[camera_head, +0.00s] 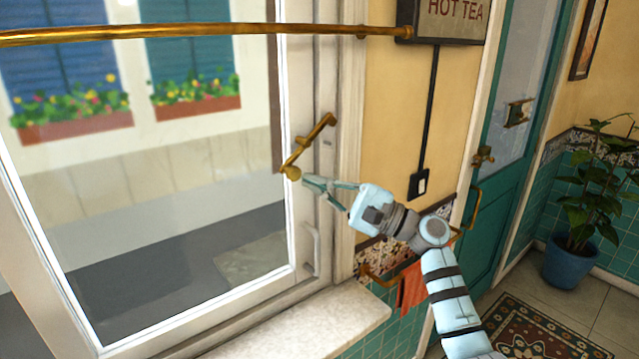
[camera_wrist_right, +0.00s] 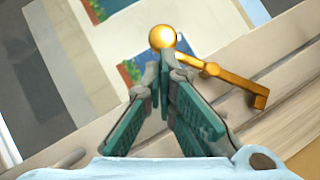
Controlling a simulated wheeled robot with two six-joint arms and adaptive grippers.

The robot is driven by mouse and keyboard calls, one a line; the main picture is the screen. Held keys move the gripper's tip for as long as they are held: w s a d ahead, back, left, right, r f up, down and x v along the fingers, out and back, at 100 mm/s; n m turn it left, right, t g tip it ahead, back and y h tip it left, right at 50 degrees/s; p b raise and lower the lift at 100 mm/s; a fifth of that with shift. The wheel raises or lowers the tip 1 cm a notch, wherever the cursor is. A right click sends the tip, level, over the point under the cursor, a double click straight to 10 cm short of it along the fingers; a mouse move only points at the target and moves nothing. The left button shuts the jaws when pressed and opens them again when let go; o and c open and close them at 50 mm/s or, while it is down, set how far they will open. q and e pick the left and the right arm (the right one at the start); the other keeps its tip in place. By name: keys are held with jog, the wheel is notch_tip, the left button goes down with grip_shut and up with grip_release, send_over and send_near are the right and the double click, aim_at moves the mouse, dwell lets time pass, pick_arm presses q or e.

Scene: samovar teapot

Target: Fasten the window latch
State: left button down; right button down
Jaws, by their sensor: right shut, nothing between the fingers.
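The brass window latch (camera_head: 308,144) is on the right side of the window frame (camera_head: 302,110). It slants from upper right down to a round knob at its lower left end. In the right wrist view the latch (camera_wrist_right: 228,80) has its knob just beyond my fingertips. My right gripper (camera_head: 306,184) is shut and empty, just below and right of the knob. Its fingers (camera_wrist_right: 164,62) meet at the tips in the wrist view. Whether the tips touch the knob I cannot tell. My left gripper is not in view.
A brass rod (camera_head: 190,32) crosses above the window. The stone sill (camera_head: 310,325) lies below. A white handle (camera_head: 313,250) is low on the frame. To the right are a switch (camera_head: 419,184), a teal door (camera_head: 505,150) and a potted plant (camera_head: 570,268).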

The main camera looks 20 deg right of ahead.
jog(key=shift+s+a+r+m+t, duration=0.1)
jog(key=shift+a+m+t, duration=0.15)
jog(key=shift+m, duration=0.25)
jog(key=shift+s+a+m+t, duration=0.1)
jog(key=shift+a+m+t, duration=0.05)
jog(key=shift+m+t, duration=0.3)
jog(key=shift+s+a+r+m+t+h+p, duration=0.1)
jog(key=shift+a+r+m+t+h+p, duration=0.2)
jog(key=shift+m+t, duration=0.6)
jog(key=shift+s+a+r+m+t+h+p, duration=0.2)
jog(key=shift+a+m+t, duration=0.25)
jog(key=shift+m, duration=0.9)
jog(key=shift+s+a+r+m+t+h+p, duration=0.1)
jog(key=shift+a+r+m+t+h+p, duration=0.15)
jog(key=shift+m+t, duration=0.7)
jog(key=shift+a+r+m+t+h, duration=0.1)
jog(key=shift+a+m+t+h, duration=0.2)
jog(key=shift+m, duration=0.55)
jog(key=shift+s, duration=0.1)
jog(key=shift+d, duration=0.1)
jog(key=b, duration=0.8)
send_near(296, 174)
jog(key=d+f, duration=0.1)
jog(key=f, duration=0.2)
jog(key=d+f, duration=0.1)
jog(key=shift+s+d+f, duration=0.15)
jog(key=shift+s+d, duration=0.1)
jog(key=shift+d, duration=0.15)
